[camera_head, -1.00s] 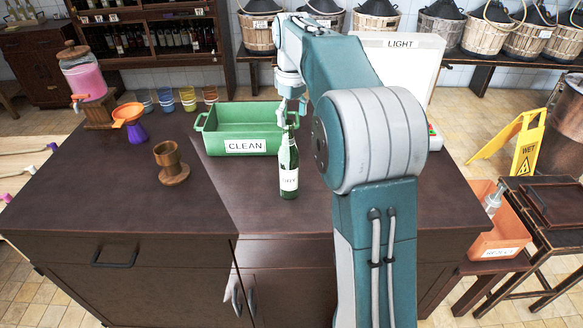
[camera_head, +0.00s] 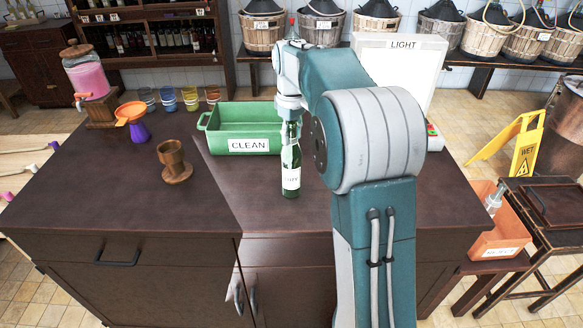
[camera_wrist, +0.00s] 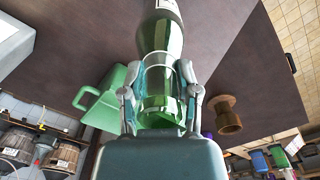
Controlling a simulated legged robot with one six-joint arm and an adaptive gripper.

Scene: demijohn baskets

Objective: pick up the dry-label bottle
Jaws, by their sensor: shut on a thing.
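The green bottle (camera_head: 290,178) with a white label stands upright in front of the green bin; its label print is too small to read surely. My gripper (camera_head: 291,132) comes down from above and is shut around its upper part. In the wrist view, my gripper (camera_wrist: 160,90) has one finger on each side of the green glass of the bottle (camera_wrist: 163,40), and the label shows at the top edge. The bottle's base is at or very near the counter; I cannot tell whether it touches.
The green CLEAN bin (camera_head: 248,147) is just behind and left of the bottle. A wooden cup-shaped piece (camera_head: 174,163), an orange funnel (camera_head: 131,113) and a pink dispenser (camera_head: 86,75) stand left. The LIGHT panel (camera_head: 425,60) is behind right. The counter's front is clear.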

